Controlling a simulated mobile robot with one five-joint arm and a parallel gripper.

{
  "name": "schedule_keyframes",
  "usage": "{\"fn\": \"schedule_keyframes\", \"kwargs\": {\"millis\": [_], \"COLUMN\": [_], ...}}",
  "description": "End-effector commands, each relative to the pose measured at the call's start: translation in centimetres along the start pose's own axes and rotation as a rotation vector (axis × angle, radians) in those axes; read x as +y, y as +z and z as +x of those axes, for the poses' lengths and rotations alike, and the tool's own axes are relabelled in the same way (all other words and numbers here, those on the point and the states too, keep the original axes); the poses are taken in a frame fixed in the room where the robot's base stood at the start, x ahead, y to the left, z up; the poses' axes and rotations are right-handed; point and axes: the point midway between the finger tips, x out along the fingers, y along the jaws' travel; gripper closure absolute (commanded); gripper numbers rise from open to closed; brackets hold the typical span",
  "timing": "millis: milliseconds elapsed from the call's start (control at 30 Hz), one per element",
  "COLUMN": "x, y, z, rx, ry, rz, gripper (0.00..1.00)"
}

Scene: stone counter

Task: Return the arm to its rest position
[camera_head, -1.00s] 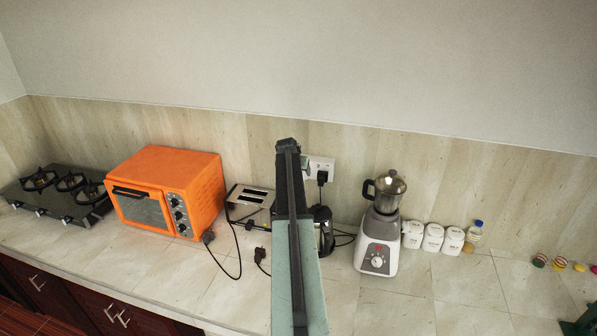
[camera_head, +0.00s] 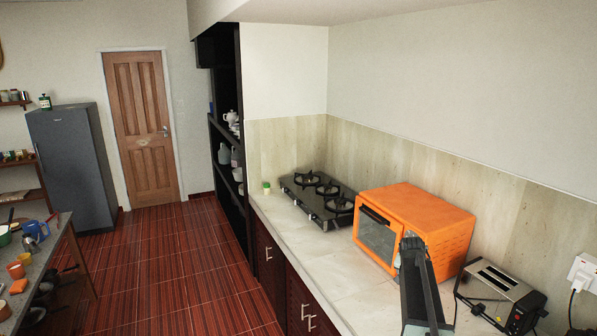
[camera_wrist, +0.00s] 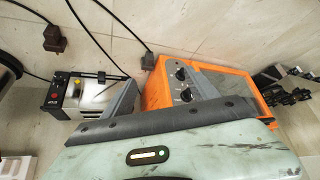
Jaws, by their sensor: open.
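My arm (camera_head: 425,305), pale green and dark grey, rises from the bottom edge of the head view, in front of the orange oven. My gripper (camera_head: 411,246) is at its far end and overlaps the oven's lower front in the picture. In the wrist view my gripper (camera_wrist: 163,74) shows two grey fingers spread apart, with nothing held between them. The orange oven (camera_head: 425,212) also shows behind the fingers in the wrist view (camera_wrist: 158,92). I cannot tell the exact gap between gripper and oven.
A toaster (camera_head: 497,286) stands right of the oven, with cords and a wall socket (camera_head: 582,272). A black gas hob (camera_head: 318,198) lies beyond the oven. Open red floor (camera_head: 175,265) lies left of the counter. A cluttered table (camera_head: 45,262) and a grey fridge (camera_head: 72,160) stand farther left.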

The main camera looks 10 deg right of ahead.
Motion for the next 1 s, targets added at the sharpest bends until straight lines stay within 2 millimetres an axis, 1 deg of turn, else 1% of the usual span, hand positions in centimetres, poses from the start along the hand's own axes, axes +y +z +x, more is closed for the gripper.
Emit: {"fn": "schedule_keyframes", "kwargs": {"millis": [33, 67, 100, 167, 200, 267, 300, 367, 400, 467, 500, 600, 700, 800, 1000], "x": [-3.3, -5.0, -7.2, -10.2, -11.8, -13.9, -15.0, -15.9, -16.0, -15.4, -14.4, -12.0, -11.2, -11.0, -11.0], "y": [4.4, 6.4, 9.2, 13.5, 16.6, 21.4, 24.6, 29.5, 32.5, 36.3, 38.2, 41.0, 42.2, 42.3, 42.2], "z": [0.3, 0.1, -0.4, -1.1, -1.8, -2.8, -3.6, -5.0, -6.0, -7.7, -8.8, -10.9, -11.7, -11.7, -11.7], "rx": [-0.023, -0.038, -0.061, -0.098, -0.124, -0.169, -0.202, -0.254, -0.292, -0.353, -0.395, -0.487, -0.552, -0.564, -0.561], "ry": [-0.027, -0.041, -0.060, -0.086, -0.103, -0.127, -0.141, -0.162, -0.172, -0.183, -0.188, -0.193, -0.198, -0.201, -0.201], "rz": [-0.048, -0.076, -0.114, -0.174, -0.217, -0.284, -0.331, -0.403, -0.451, -0.515, -0.550, -0.615, -0.675, -0.704, -0.702], "gripper": [0.32, 0.32, 0.32, 0.32, 0.32, 0.32, 0.32, 0.32, 0.32, 0.32, 0.32, 0.32, 0.32, 0.32, 0.32]}}
